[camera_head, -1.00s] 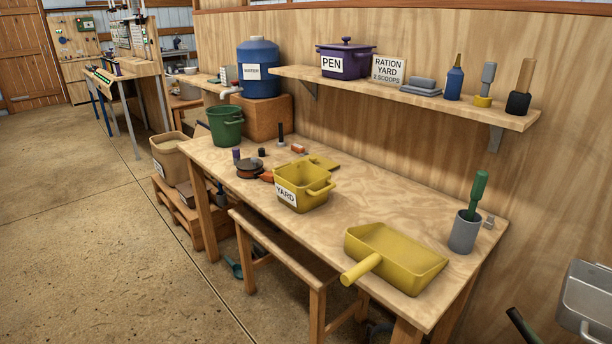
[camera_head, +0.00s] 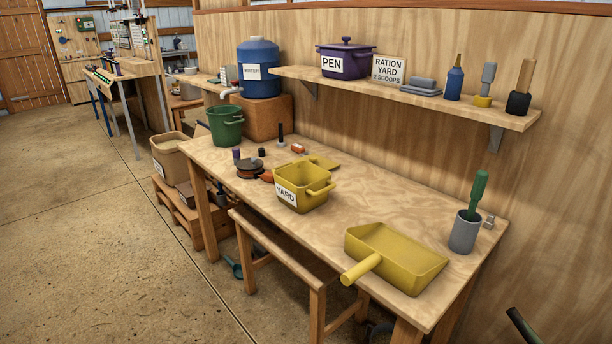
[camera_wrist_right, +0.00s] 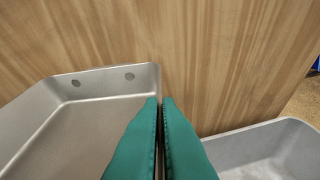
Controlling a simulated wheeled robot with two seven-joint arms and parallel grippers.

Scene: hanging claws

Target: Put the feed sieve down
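In the right wrist view my right gripper (camera_wrist_right: 160,100) shows as two teal fingers close together. A thin wall of a grey metal pan (camera_wrist_right: 70,125) runs between them. The pan fills the left of that view and has two rivets on its far wall. I take it for the feed sieve, but no mesh shows. Its underside is out of view, so I cannot tell whether it rests on anything. Neither the pan nor my grippers show in the head view.
A second grey tray (camera_wrist_right: 270,152) lies right of the fingers, before a wood wall (camera_wrist_right: 225,60). The bench (camera_head: 350,212) holds a yellow scoop (camera_head: 400,262), a yellow YARD tub (camera_head: 305,190) and a grey cup (camera_head: 464,232). A dark rod (camera_head: 522,326) shows at lower right.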

